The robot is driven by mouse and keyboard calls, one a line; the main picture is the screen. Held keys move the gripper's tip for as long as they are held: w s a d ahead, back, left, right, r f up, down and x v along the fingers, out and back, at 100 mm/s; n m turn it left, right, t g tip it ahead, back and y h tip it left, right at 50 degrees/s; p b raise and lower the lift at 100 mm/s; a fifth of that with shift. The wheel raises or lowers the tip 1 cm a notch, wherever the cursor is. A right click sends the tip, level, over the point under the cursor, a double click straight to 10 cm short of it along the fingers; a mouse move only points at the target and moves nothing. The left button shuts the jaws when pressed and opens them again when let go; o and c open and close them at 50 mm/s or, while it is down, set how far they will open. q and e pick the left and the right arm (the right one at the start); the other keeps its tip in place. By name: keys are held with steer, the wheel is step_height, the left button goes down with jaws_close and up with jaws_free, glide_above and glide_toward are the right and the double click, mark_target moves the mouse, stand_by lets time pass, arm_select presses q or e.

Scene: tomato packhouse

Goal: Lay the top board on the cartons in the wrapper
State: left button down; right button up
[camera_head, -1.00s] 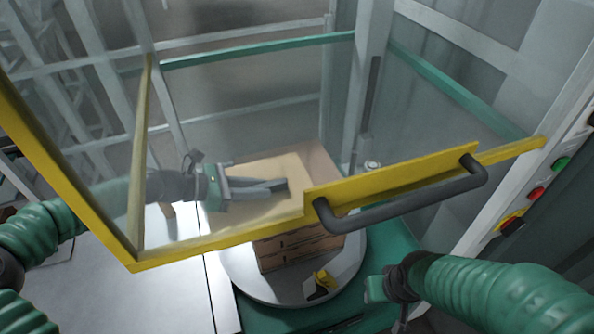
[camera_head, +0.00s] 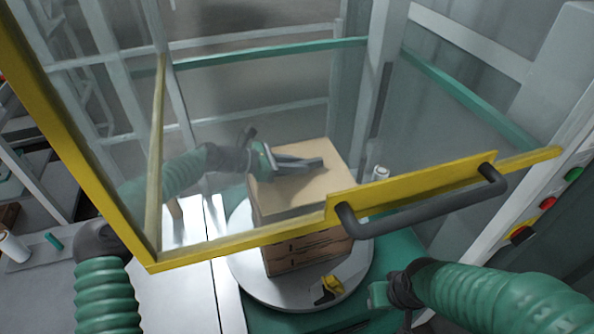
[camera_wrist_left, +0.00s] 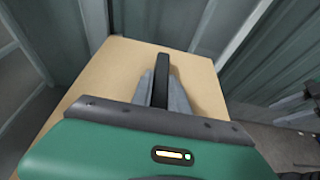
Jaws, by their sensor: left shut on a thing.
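The pale tan top board (camera_head: 292,190) lies over the carton stack, seen through the raised clear door; its edges look roughly in line with the stack. I cannot tell whether it rests fully on it. The cartons (camera_head: 305,252) stand on the round turntable (camera_head: 250,272). My left gripper (camera_head: 318,163) is above the board, its fingers shut around a dark upright grip on it. In the left wrist view the board (camera_wrist_left: 112,75) spreads under the fingers (camera_wrist_left: 162,85). My right gripper (camera_head: 376,296) is at the lower right, outside the door, its fingers unclear.
The yellow-framed door (camera_head: 250,240) with its dark handle (camera_head: 425,210) crosses the view between head and board. A yellow and black clip (camera_head: 326,290) sits on the turntable's front. A grey post (camera_head: 380,110) stands behind at right. Control buttons (camera_head: 547,203) are at far right.

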arm_select(q)
steer(key=shift+a+f, duration=0.2)
steer(key=shift+f, duration=1)
steer(key=shift+d, duration=0.25)
steer(key=c, duration=1.3)
jaws_free()
steer(key=shift+d, duration=0.2)
steer(key=shift+a, duration=0.2)
steer(key=shift+a+r, duration=0.1)
steer(key=shift+a, duration=0.2)
steer(key=v, duration=1.1)
steer(key=shift+s+a+r+p, duration=0.15)
steer(key=shift+s+a+p, duration=0.05)
steer(key=shift+p, duration=0.1)
steer(key=shift+d, duration=0.1)
